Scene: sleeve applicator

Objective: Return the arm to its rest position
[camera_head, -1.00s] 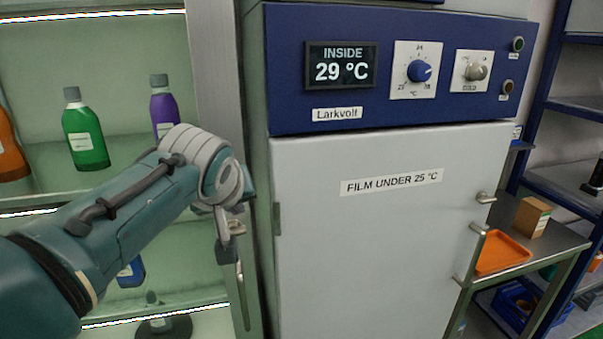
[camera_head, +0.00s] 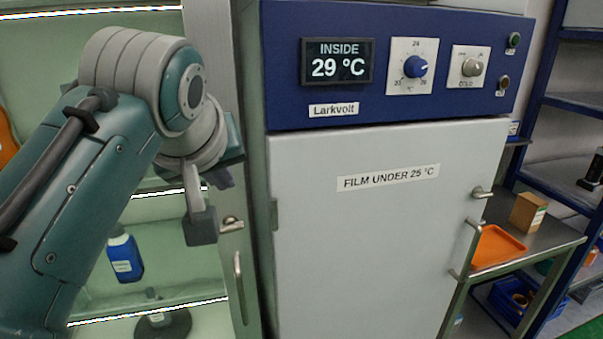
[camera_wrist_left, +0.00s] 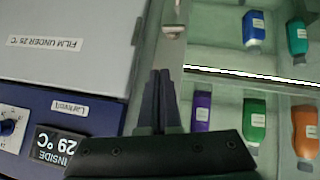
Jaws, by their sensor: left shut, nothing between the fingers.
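My left arm (camera_head: 105,170) comes in from the left in the head view, bent at a large grey joint, in front of the glass-fronted shelf cabinet. Its wrist end hangs left of the white cabinet door. In the left wrist view my left gripper (camera_wrist_left: 158,88) has its two dark fingers together, with nothing between them. It is apart from the cabinets behind it. In the head view the fingers are mostly hidden by the wrist. My right gripper is not in view.
The cabinet (camera_head: 390,230) has a blue control panel (camera_head: 285,65) reading 29 °C. Its door is closed. Bottles, including a blue one (camera_head: 124,255), stand on shelves behind my arm. A steel side table at right holds an orange tray (camera_head: 497,247) and a cardboard box (camera_head: 528,212).

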